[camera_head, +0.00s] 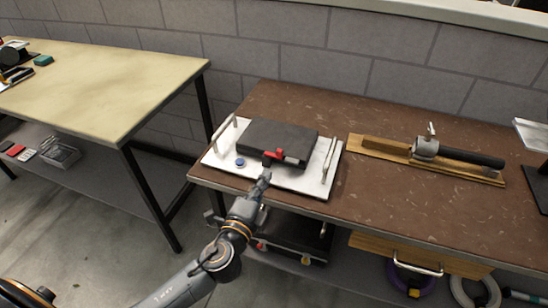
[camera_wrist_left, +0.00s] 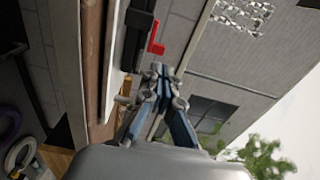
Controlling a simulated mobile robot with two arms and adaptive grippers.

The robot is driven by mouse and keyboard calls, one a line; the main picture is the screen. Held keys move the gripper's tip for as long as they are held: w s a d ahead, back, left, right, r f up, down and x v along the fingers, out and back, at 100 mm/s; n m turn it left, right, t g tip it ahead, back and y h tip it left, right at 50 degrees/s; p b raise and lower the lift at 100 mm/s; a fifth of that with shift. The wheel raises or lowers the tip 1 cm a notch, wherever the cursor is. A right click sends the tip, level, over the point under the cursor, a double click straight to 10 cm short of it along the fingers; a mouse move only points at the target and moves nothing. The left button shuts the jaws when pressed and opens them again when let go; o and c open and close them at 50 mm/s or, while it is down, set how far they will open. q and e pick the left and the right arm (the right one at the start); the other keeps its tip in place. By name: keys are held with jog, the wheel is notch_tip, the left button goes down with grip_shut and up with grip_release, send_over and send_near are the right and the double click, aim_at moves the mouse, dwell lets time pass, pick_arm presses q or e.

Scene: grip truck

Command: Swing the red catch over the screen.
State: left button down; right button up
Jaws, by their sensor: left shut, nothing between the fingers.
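The red catch (camera_head: 270,155) sits at the front edge of a dark flat slab (camera_head: 277,138), which looks like the screen unit. I cannot tell the screen's face from this angle. The slab lies on a white board (camera_head: 305,181) near the left end of the brown table. My left gripper (camera_head: 266,175) is shut and empty, just in front of the catch at the board's front edge. In the left wrist view the shut fingertips (camera_wrist_left: 163,76) are close to the red catch (camera_wrist_left: 155,42), with a small visible gap. My right gripper is not in view.
The board has a left handle (camera_head: 220,134), a right handle (camera_head: 329,160) and a blue button (camera_head: 240,162). A wooden board with a metal clamp (camera_head: 426,147) and dark cylinder lies to the right. A pale table (camera_head: 110,85) stands left, across a gap.

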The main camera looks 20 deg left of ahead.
aim_at(278, 154)
pick_arm(q)
jog(key=w+p, duration=0.1)
jog(key=w, duration=0.6)
jog(key=shift+d, duration=0.2)
